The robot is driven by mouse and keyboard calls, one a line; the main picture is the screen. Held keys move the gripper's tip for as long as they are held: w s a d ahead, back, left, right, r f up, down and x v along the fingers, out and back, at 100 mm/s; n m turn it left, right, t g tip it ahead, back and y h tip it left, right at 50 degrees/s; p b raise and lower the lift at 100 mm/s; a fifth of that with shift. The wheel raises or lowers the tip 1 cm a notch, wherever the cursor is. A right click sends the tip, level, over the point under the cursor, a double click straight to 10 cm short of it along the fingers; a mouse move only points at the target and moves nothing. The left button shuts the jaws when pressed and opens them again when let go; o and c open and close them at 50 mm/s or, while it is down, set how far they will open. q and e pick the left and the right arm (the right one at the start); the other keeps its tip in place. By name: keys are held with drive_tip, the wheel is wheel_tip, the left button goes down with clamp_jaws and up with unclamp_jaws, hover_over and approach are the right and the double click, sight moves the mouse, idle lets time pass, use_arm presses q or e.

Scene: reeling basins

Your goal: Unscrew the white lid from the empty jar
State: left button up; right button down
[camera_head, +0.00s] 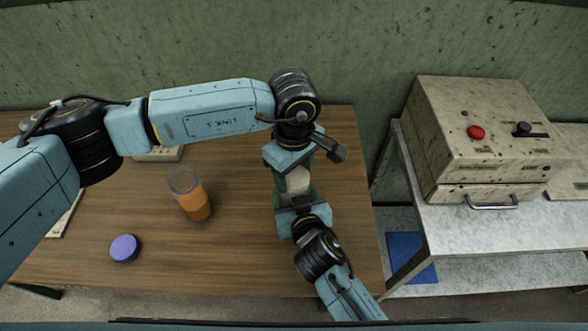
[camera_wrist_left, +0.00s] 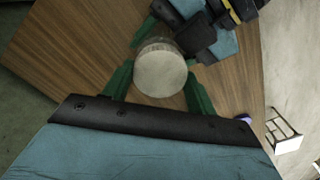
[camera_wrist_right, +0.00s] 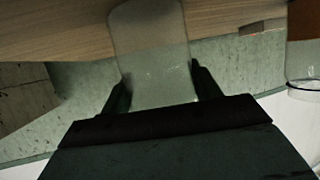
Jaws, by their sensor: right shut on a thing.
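The empty jar (camera_wrist_right: 152,55) looks clear and greyish in the right wrist view. My right gripper (camera_wrist_right: 160,88) is shut on its sides and holds it. The round white lid (camera_wrist_left: 160,70) shows from above in the left wrist view. In the head view the lid (camera_head: 293,181) shows as a pale patch among the green fingers, and the arms hide most of the jar. My left gripper (camera_wrist_left: 159,72) is open above the lid, a finger on either side; whether they touch it I cannot tell.
A clear jar with orange contents (camera_head: 195,203) stands on the wooden table (camera_head: 240,255), left of the grippers. A purple lid (camera_head: 125,248) lies front left. A beige machine with a red button (camera_head: 476,132) stands on a bench at right. The front middle of the table is clear.

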use_arm(q)
drive_tip(key=shift+c, duration=0.9)
drive_tip(key=shift+n, duration=1.7)
drive_tip(key=o, duration=1.1)
